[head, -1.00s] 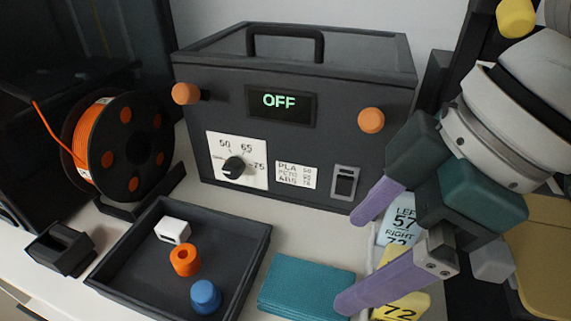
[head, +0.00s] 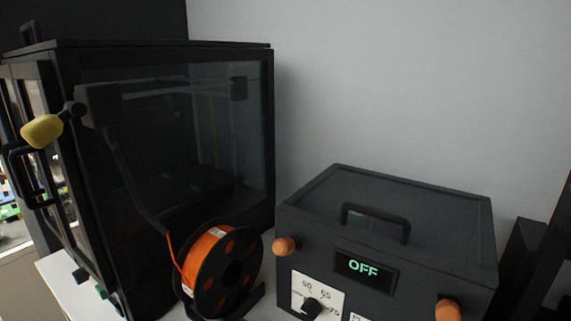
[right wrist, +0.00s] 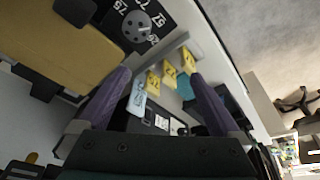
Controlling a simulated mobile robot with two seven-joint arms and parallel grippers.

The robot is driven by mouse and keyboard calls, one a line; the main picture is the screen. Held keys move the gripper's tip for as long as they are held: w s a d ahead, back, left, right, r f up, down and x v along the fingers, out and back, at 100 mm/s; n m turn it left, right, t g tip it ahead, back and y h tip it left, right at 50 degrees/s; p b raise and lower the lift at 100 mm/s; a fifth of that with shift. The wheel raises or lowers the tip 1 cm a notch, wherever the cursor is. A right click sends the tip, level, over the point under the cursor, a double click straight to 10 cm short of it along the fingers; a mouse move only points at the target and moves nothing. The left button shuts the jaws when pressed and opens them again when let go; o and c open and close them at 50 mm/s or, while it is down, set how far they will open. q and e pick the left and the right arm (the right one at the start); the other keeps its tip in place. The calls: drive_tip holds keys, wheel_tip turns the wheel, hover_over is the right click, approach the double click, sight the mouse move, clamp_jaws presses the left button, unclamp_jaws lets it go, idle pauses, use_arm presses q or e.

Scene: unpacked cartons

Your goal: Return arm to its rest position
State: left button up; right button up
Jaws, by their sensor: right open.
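My right gripper (right wrist: 160,76) shows only in the right wrist view. Its two purple fingers are spread wide apart, with nothing held between them. Beyond the fingers, a light blue tag (right wrist: 138,98) and several yellow tags (right wrist: 168,73) hang in a row. They appear apart from the fingers, though the depth is hard to judge. My left gripper is in neither view. Neither arm shows clearly in the head view.
In the head view, a dark box (head: 430,225) with a lid handle reads OFF. An orange filament spool (head: 207,262) stands left of it, before a large black enclosure (head: 190,130). A yellow knob (head: 42,131) sticks out at left. A tan panel (right wrist: 70,45) shows in the wrist view.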

wheel_tip(320, 180, up, 38)
drive_tip(key=p, duration=3.5)
drive_tip(key=shift+w+a+p, duration=0.2)
drive_tip(key=shift+w+p, duration=0.1)
drive_tip(key=shift+p, duration=0.1)
drive_tip(key=shift+f, duration=0.1)
